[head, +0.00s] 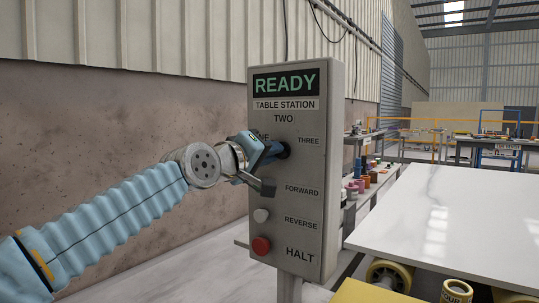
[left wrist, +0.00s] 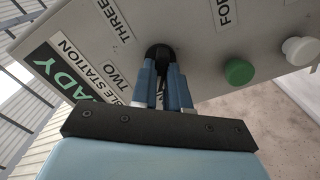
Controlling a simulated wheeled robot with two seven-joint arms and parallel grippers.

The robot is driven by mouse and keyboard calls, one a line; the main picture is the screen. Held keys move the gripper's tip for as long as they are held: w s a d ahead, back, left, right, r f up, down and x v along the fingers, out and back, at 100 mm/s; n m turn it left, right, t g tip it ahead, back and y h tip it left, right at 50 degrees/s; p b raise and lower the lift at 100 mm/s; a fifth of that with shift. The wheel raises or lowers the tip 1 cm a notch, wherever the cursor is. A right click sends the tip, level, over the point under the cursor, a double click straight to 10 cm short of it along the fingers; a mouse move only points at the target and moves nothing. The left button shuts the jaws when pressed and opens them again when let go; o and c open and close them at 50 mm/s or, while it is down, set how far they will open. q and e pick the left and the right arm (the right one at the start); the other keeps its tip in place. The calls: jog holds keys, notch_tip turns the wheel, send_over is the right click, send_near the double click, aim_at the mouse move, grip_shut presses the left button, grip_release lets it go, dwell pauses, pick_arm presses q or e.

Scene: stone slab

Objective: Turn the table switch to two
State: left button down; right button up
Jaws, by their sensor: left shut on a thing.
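The table station panel (head: 292,260) is a grey upright box with a READY display (head: 286,82) at its top. The black table switch (head: 284,150) sits among the labels TWO, THREE and one partly covered label at the left. My left gripper (head: 276,150) is shut on the switch from the front left. In the left wrist view the blue fingers (left wrist: 164,78) close around the black switch (left wrist: 158,50). The fingers hide most of the switch, and I cannot tell which label it points to. My right gripper is in neither view.
Below the switch are a green button (left wrist: 239,71), a white button (head: 261,215) by REVERSE and a red HALT button (head: 261,246). A white stone slab (head: 450,220) lies to the right above yellow rollers (head: 395,275). Small coloured containers (head: 366,182) stand behind the panel.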

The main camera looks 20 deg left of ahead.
pick_arm(q)
jog(key=shift+d+m+b, duration=0.1)
jog(key=shift+m+b, duration=1.45)
jog(key=shift+m, duration=3.65)
jog(key=c, duration=1.1)
grip_release()
